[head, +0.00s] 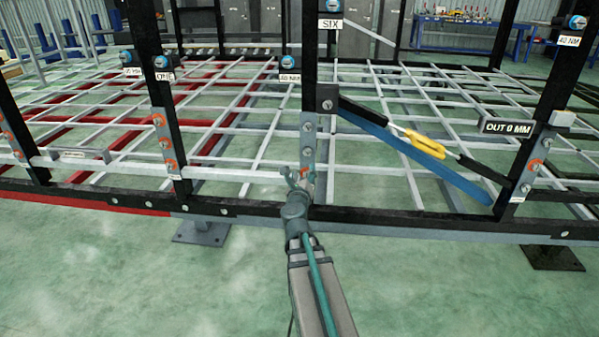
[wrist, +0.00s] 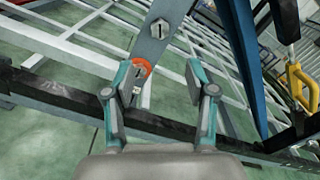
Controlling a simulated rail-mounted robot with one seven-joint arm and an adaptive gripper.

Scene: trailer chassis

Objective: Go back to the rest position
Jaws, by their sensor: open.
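My gripper (head: 298,176) is at the middle of the head view, in front of the black post labelled SIX (head: 309,60). In the wrist view my gripper (wrist: 160,92) has its two teal-and-grey fingers spread apart with nothing between them. Beyond the fingers is a grey bolted plate (head: 308,138), which also shows in the wrist view (wrist: 153,45). An orange ring (wrist: 142,68) around a bolt on that plate shows next to the left finger. I cannot tell whether the gripper touches the plate.
A yellow-handled strap tensioner (head: 425,144) and a blue diagonal bar (head: 400,145) run right of the post. The black chassis rail (head: 420,220) crosses in front. Black posts with bolts stand left and right. Green floor (head: 130,280) in the foreground is clear.

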